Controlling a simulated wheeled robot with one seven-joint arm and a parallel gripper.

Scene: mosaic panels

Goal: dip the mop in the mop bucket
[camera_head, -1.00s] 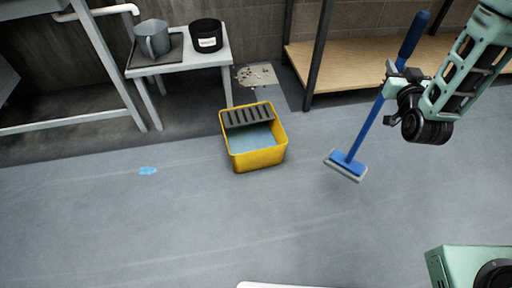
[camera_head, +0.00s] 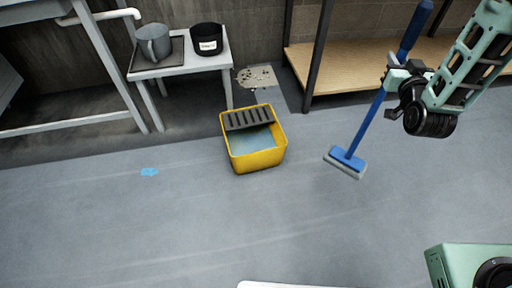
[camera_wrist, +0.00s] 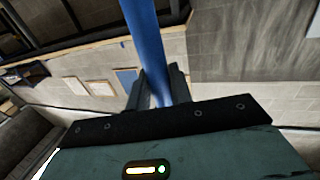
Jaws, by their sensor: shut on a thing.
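The blue mop (camera_head: 367,123) has a long blue handle and a flat head with a pale pad. My gripper (camera_head: 393,78) is shut on its handle, and the mop hangs tilted, its head lower left. The handle also shows between the fingers in the wrist view (camera_wrist: 150,50). The yellow mop bucket (camera_head: 258,160) stands on the floor left of the mop head, with a dark slatted wringer at its back and bluish water inside. The mop head is apart from the bucket; I cannot tell its exact height above the floor.
A small table (camera_head: 180,66) with a grey pitcher (camera_head: 153,42) and a black tub (camera_head: 206,39) stands behind the bucket. A wooden shelf (camera_head: 345,62) is at the back right. A blue spot (camera_head: 149,172) lies on the floor. Floor in front of the bucket is clear.

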